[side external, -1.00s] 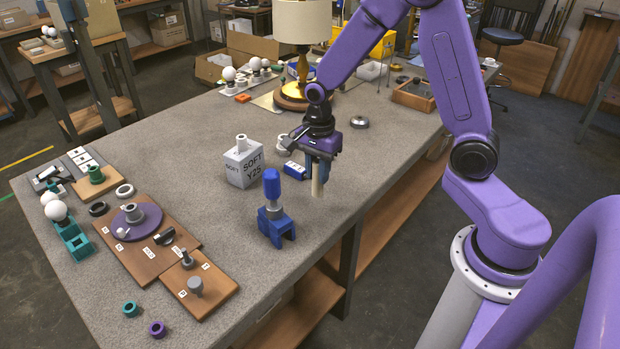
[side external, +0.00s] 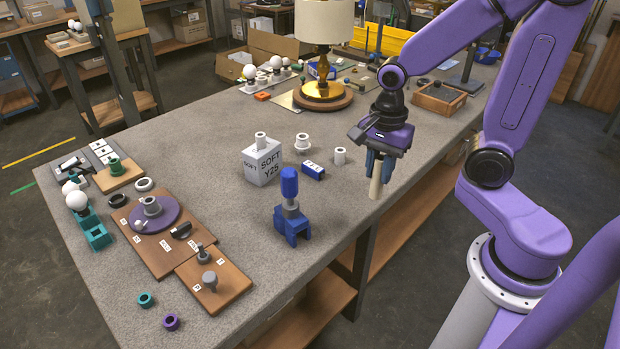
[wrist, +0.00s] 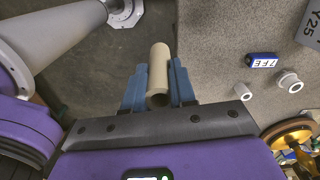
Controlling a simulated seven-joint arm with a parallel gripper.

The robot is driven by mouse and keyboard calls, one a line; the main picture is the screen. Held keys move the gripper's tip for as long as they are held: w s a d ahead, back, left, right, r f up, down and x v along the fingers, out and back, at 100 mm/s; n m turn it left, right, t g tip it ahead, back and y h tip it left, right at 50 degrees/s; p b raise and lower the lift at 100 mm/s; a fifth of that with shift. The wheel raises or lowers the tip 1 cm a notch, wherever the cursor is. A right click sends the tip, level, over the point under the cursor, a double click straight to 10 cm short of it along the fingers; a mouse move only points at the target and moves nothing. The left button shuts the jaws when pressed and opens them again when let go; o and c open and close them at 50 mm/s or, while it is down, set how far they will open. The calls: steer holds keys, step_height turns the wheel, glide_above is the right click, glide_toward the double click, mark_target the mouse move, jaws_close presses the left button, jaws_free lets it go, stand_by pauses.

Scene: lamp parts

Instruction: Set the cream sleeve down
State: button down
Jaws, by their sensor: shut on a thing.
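The cream sleeve (side external: 376,187) is a plain pale tube, held upright in my gripper (side external: 380,165) with its lower end sticking out below the blue fingers. In the side view it is close to the table's right edge; whether its lower end touches the table I cannot tell. In the wrist view the sleeve (wrist: 160,68) lies between the two blue fingers of my gripper (wrist: 159,88), which are shut on it. There it appears against the floor, just left of the table edge.
The grey table (side external: 240,210) has clear room left of my gripper. A white short tube (side external: 340,155), a white flanged piece (side external: 302,142), a blue labelled block (side external: 313,170), a grey SOFT Y25 cube (side external: 262,162) and a blue clamp (side external: 291,210) stand there. A wooden tray (side external: 439,99) is behind.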

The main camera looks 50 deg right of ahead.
step_height(320, 180, up, 5)
steer(key=w+a+r, duration=0.1)
steer(key=w+a, duration=0.3)
steer(key=w, duration=0.3)
steer(key=w+a+r+m, duration=0.1)
steer(key=w+a+r, duration=0.15)
steer(key=w, duration=0.45)
steer(key=w+a+r, duration=0.1)
steer(key=w+a, duration=0.4)
steer(key=w, duration=0.3)
steer(key=w+a+f, duration=0.5)
steer(key=w+a, duration=0.1)
steer(key=w, duration=0.4)
steer(key=shift+m, duration=0.3)
steer(key=f, duration=1.7)
steer(key=shift+a+f, duration=0.1)
steer(key=shift+a, duration=0.1)
steer(key=shift+f, duration=0.1)
steer(key=c, duration=0.9)
jaws_free()
